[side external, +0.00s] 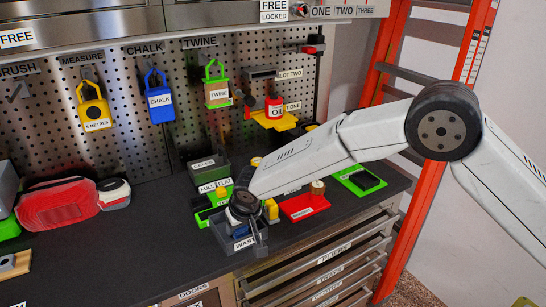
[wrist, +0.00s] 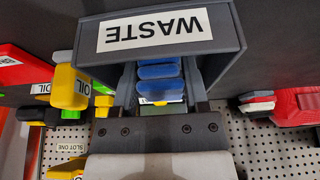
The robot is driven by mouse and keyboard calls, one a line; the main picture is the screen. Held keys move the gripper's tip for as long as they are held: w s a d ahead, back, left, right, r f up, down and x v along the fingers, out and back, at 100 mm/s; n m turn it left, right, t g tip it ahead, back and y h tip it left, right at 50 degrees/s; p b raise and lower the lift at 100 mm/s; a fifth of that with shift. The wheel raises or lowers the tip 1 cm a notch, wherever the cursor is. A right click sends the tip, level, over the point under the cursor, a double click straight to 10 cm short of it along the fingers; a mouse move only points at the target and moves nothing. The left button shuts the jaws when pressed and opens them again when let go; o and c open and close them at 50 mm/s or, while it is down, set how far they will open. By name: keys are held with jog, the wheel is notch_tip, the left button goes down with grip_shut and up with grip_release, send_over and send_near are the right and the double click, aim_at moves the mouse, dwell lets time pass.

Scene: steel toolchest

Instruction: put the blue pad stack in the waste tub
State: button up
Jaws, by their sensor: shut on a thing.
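The waste tub (side external: 258,247) is a dark grey open box with a white WASTE label, standing on the bench near its front edge. In the wrist view its labelled wall (wrist: 225,35) fills the top of the picture, with the label upside down. My gripper (wrist: 158,88) is shut on the blue pad stack (wrist: 158,72), which shows as several blue layers between the fingers. In the side view my gripper (side external: 238,222) points down at the tub, and the stack is mostly hidden. The stack is at the tub's opening; I cannot tell how deep it sits.
A yellow oil bottle (wrist: 68,88) stands close beside the tub. A red tray (side external: 304,207) and green trays (side external: 360,180) lie to the right. A red pouch (side external: 57,203) lies at the left. The bench between pouch and tub is clear. A pegboard (side external: 135,130) rises behind.

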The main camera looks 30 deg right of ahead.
jog(key=shift+f, duration=0.15)
jog(key=o, duration=1.2)
jog(key=shift+v, duration=6.15)
